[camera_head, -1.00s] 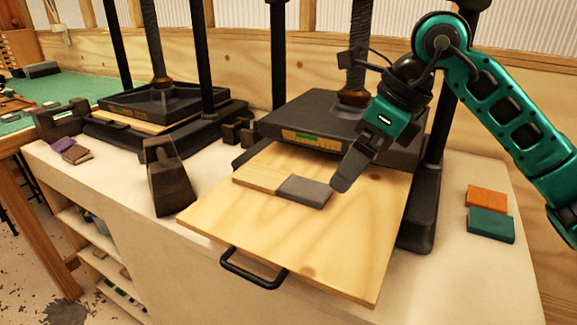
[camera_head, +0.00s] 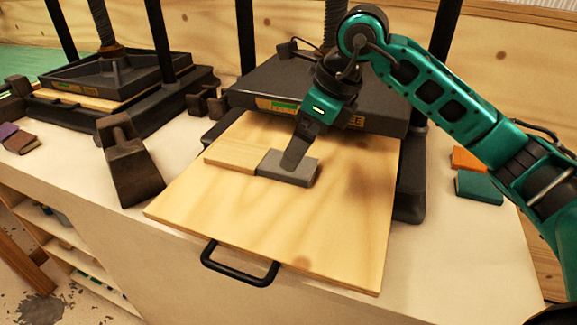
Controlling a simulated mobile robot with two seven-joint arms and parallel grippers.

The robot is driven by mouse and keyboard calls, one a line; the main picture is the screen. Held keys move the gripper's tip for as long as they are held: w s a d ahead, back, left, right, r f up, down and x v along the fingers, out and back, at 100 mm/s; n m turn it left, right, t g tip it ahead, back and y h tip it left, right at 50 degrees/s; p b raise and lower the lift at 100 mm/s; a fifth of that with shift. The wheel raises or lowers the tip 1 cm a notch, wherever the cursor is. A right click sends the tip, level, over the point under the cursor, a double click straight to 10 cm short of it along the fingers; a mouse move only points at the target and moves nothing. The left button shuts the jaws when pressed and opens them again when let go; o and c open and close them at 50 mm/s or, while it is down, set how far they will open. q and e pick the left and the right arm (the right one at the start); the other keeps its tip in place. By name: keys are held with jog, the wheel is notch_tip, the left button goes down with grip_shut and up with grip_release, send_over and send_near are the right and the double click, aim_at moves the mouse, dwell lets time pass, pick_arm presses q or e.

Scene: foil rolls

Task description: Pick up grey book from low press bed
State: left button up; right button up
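The grey book (camera_head: 305,176) lies flat on the pulled-out wooden bed board (camera_head: 250,225) of the right-hand press. A pale wooden block (camera_head: 233,158) lies against its left side. My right gripper (camera_head: 293,164) points down at the book, and its dark finger covers part of the book's top. I cannot tell whether the finger touches the book or hovers above it. Only one finger shows clearly, so the opening between the fingers is hidden. My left gripper is not in view.
The press's dark platen (camera_head: 260,88) stands close behind the board. A black handle (camera_head: 238,268) sticks out from the board's front. Orange (camera_head: 468,158) and teal (camera_head: 480,187) books lie on the bench at right. A dark weight (camera_head: 128,165) stands at left. The board's front is clear.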

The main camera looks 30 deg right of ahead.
aim_at(269, 167)
jog(key=x, duration=0.5)
jog(key=shift+d, duration=0.15)
jog(key=c, duration=1.1)
jog(key=shift+r, duration=0.1)
